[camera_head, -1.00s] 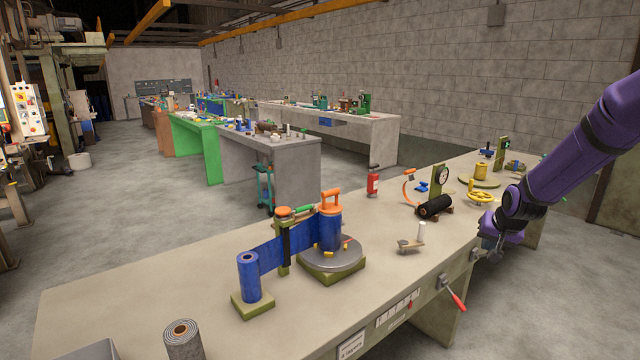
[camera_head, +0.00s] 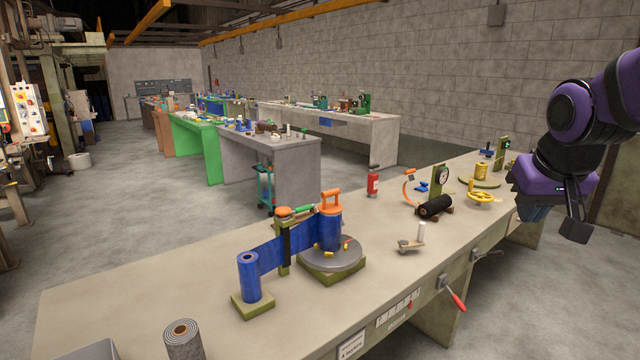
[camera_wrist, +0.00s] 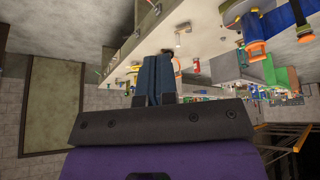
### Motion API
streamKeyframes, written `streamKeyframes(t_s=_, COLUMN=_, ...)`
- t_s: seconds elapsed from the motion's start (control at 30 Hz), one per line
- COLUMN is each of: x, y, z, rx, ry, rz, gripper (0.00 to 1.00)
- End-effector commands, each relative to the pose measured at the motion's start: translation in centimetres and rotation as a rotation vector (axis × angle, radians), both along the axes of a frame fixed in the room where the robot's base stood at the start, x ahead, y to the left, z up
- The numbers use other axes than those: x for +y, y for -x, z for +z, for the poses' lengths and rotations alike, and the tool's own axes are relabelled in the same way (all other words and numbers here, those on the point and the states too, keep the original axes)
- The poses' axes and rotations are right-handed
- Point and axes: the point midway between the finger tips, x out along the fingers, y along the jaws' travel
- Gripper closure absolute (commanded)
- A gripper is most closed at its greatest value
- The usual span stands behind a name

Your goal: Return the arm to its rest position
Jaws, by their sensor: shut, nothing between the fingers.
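My purple arm (camera_head: 590,110) is folded at the right edge of the head view, to the right of the long workbench (camera_head: 210,290). My gripper (camera_head: 530,212) points down and away there, partly hidden by the wrist. In the wrist view my gripper (camera_wrist: 156,62) shows two dark blue fingers pressed together, with nothing between them. The wrist view looks upside down, with the bench across its top.
On the bench stand a blue felt roll (camera_head: 249,278), a grey turntable (camera_head: 333,255), a black roll (camera_head: 435,206), a yellow handwheel (camera_head: 481,197) and a dial gauge (camera_head: 442,177). A red-handled lever (camera_head: 457,300) sticks out from the front. Open floor lies at lower right.

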Motion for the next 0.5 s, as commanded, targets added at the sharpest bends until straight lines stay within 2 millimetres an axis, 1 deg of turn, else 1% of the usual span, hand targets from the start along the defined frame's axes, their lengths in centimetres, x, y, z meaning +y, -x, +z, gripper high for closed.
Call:
streamKeyframes(t_s=0.03, x=0.5, y=1.7, z=0.6, rx=-0.006, ry=0.001, rz=0.014, gripper=1.00)
streamKeyframes(t_s=0.2, x=1.5, y=7.1, z=1.6, rx=-0.006, ry=-0.007, rz=0.052, gripper=1.00)
streamKeyframes(t_s=0.3, x=1.9, y=10.0, z=1.7, rx=-0.005, ry=-0.018, rz=0.077, gripper=1.00)
streamKeyframes(t_s=0.4, x=2.3, y=12.4, z=1.7, rx=-0.003, ry=-0.028, rz=0.100, gripper=1.00)
streamKeyframes(t_s=0.5, x=2.4, y=14.1, z=1.5, rx=-0.002, ry=-0.037, rz=0.117, gripper=1.00)
